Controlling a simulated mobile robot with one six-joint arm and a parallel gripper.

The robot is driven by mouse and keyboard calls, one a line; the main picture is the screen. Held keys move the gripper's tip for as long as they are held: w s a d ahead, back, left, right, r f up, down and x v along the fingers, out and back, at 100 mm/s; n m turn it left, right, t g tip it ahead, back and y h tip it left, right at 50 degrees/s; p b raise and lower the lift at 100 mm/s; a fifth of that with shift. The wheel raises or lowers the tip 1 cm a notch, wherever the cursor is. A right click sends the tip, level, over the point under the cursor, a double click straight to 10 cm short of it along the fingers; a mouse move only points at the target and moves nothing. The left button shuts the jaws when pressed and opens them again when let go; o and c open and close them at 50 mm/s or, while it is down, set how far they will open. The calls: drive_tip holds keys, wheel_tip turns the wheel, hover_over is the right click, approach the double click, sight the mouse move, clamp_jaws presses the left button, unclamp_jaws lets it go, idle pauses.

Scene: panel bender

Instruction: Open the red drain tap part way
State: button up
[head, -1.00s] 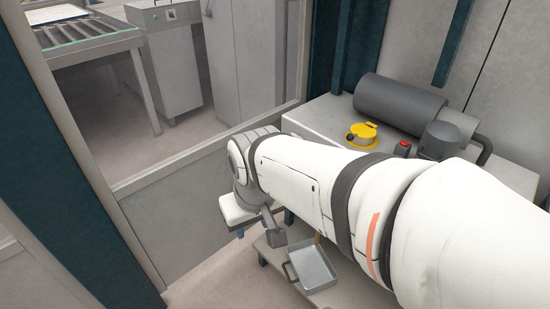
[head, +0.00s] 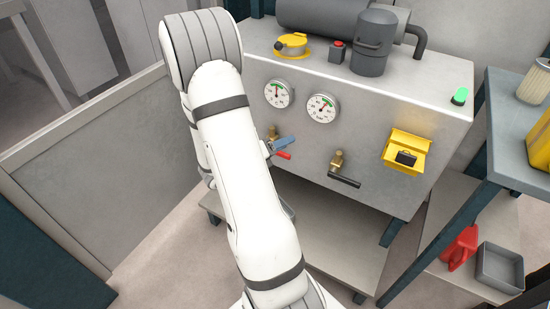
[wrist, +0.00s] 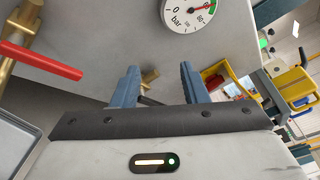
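The red drain tap handle (head: 284,155) sticks out from a brass valve (head: 273,132) on the front of the grey machine, below the left gauge. In the wrist view the red handle (wrist: 42,60) lies at the upper left, outside my fingers, pointing right from its brass body (wrist: 20,35). My gripper (wrist: 157,75) is open, with two blue fingers apart and nothing held. In the head view my gripper (head: 282,145) shows only partly, beside the red handle; my arm hides the rest.
A black-handled brass tap (head: 338,162) sits to the right; part of it shows beyond my fingers. Two gauges (head: 277,94) (head: 321,108) are above. A yellow box (head: 407,150) and green button (head: 460,96) are farther right. A grey tray (wrist: 14,145) lies at the wrist view's left.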

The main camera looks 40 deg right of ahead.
sight(280, 155)
drive_tip(key=w+f+n+t+b, duration=0.1)
drive_tip(key=w+f+n+t, duration=0.1)
drive_tip(key=f+n, duration=0.1)
drive_tip(key=w+d+f+n+t+b, duration=0.1)
drive_tip(key=w+f+n+t, duration=0.1)
drive_tip(key=f+n, duration=0.2)
drive_tip(key=w+d+f+n+t+b, duration=0.1)
drive_tip(key=f+n+t+b, duration=0.1)
drive_tip(key=f, duration=0.5)
drive_tip(key=shift+w+f+n+t+h, duration=0.15)
drive_tip(key=shift+w+n+t, duration=0.1)
drive_tip(key=shift+n, duration=0.35)
drive_tip(key=shift+w+n+t+h, duration=0.15)
drive_tip(key=shift+n+t, duration=0.1)
drive_tip(key=shift+n, duration=0.35)
drive_tip(key=shift+w+d+f, duration=0.15)
drive_tip(key=shift+w+d, duration=0.05)
drive_tip(key=shift+d, duration=0.05)
drive_tip(key=b+x, duration=0.1)
drive_tip(key=x, duration=0.6)
clamp_jaws()
drive_tip(key=shift+w+a, duration=0.1)
